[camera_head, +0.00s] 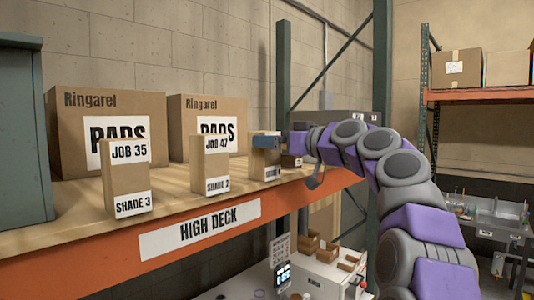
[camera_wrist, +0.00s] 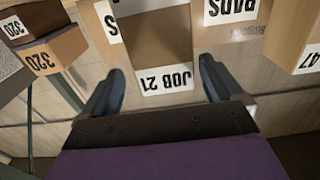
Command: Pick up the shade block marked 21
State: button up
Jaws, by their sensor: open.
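The shade block marked JOB 21 (camera_wrist: 165,80) appears upside down in the wrist view, a tan upright block with a white label. In the head view the block (camera_head: 263,163) stands on the high deck near its right end, its upper label covered by my gripper. My gripper (camera_wrist: 160,82) is open, with one dark blue finger on each side of the block's labelled end in the wrist view. In the head view my gripper (camera_head: 270,142) is at the block's upper part. I cannot tell whether the fingers touch it.
Blocks JOB 35 (camera_head: 126,180) and JOB 47 (camera_head: 210,167) stand further left on the high deck (camera_head: 75,225). Two large Ringarel boxes (camera_head: 70,110) (camera_head: 180,120) stand behind. Boxes marked 320 (camera_wrist: 50,55) show left in the wrist view. A steel post (camera_head: 283,75) rises behind.

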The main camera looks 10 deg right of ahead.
jog(key=shift+w+a, duration=0.15)
jog(key=shift+a, duration=0.2)
jog(key=p+x, duration=0.1)
jog(key=x, duration=0.1)
jog(key=p+x, duration=0.1)
jog(key=x, duration=0.2)
jog(key=shift+r, duration=0.25)
jog(key=shift+d, duration=0.15)
jog(key=shift+c, duration=1.2)
jog(key=c, duration=1)
jog(key=shift+r+p, duration=0.25)
jog(key=shift+p, duration=0.1)
